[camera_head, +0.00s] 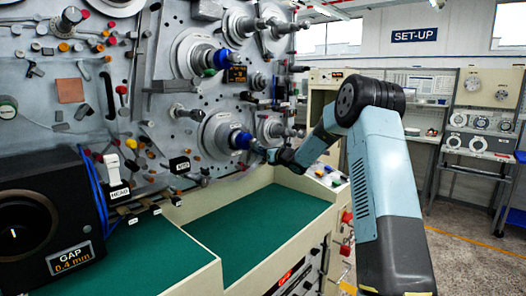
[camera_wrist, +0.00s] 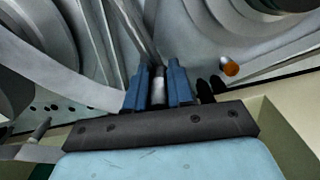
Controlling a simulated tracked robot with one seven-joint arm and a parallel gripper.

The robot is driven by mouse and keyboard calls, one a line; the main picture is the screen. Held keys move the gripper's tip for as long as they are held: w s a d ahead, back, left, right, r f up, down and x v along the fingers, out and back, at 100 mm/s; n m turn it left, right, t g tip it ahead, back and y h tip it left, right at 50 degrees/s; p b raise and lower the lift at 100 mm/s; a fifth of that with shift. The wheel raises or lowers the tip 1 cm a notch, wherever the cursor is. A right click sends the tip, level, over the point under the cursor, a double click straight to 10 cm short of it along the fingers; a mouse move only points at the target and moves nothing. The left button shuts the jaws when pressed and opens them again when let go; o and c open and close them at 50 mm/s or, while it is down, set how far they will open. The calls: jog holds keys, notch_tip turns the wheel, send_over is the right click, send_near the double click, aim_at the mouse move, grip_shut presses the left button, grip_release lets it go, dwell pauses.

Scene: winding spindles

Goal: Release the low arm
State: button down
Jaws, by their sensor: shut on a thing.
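My gripper (camera_wrist: 158,86) has its two blue fingers closed on the pale metal end of a slim rod (camera_wrist: 140,35), which looks like the low arm. The rod runs up and away between the large grey discs in the wrist view. In the head view my gripper (camera_head: 263,152) is at the machine face, just right of the lower spindle with a blue hub (camera_head: 240,140). There the gripped end is too small and covered to make out.
An orange-tipped knob (camera_wrist: 230,68) stands close right of my fingers. The upper spindle (camera_head: 222,58) and several levers crowd the panel. The black GAP unit (camera_head: 70,262) stands at left.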

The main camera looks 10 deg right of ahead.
jog(key=shift+s+a+f+m, duration=0.1)
jog(key=shift+s+a+m, duration=0.5)
jog(key=shift+a, duration=0.2)
jog(key=shift+s+a+m, duration=0.55)
jog(key=shift+a+m, duration=0.05)
jog(key=shift+a, duration=0.15)
jog(key=c, duration=1)
grip_release()
jog(key=v, duration=1.3)
jog(key=shift+s+d, duration=0.25)
jog(key=shift+s, duration=0.05)
